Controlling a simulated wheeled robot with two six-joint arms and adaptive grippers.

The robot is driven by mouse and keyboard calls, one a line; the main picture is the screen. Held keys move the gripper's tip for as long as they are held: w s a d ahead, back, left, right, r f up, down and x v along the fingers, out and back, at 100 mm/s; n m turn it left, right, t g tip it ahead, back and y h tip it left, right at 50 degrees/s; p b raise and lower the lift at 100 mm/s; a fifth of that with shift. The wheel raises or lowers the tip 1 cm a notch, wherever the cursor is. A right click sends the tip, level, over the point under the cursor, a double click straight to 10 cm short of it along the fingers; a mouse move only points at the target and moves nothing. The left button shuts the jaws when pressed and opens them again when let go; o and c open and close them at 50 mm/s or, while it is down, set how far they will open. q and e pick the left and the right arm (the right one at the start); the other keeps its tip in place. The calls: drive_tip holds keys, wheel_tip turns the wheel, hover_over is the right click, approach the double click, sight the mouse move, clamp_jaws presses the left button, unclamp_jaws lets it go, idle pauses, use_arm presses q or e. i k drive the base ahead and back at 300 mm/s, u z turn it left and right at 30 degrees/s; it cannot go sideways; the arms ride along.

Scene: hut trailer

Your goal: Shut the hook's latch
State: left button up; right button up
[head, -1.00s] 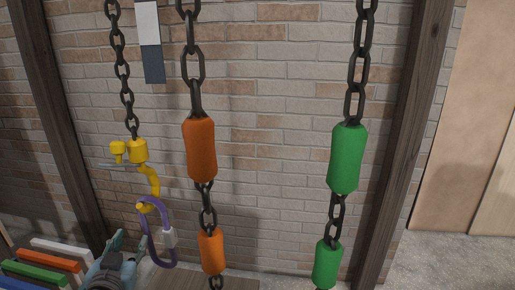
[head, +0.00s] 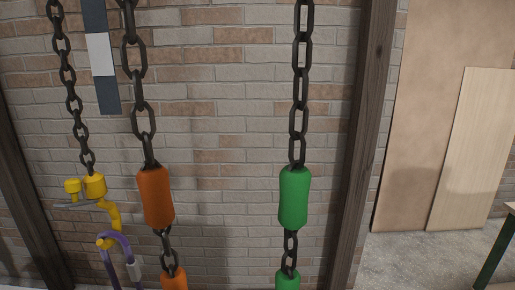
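A yellow hook (head: 108,213) hangs at the left from a dark chain (head: 75,105). A thin grey piece (head: 72,206), perhaps its latch, sticks out to the left below the yellow block; I cannot tell for sure whether it is open. A purple carabiner-like ring (head: 106,262) with a grey sleeve (head: 135,267) hangs at the hook's lower end, cut off by the bottom edge. Neither of my grippers shows in this view.
A chain with orange grips (head: 156,197) hangs right of the hook, and one with green grips (head: 294,198) further right. A brick wall (head: 225,120) stands behind. Wooden posts (head: 357,130) flank it. A green-edged table (head: 497,250) shows at far right.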

sight(72, 186)
drive_tip(key=u, duration=1.15)
drive_tip(key=k, duration=0.85)
drive_tip(key=u, duration=0.65)
drive_tip(key=i, duration=1.35)
drive_tip(key=z, duration=1.85)
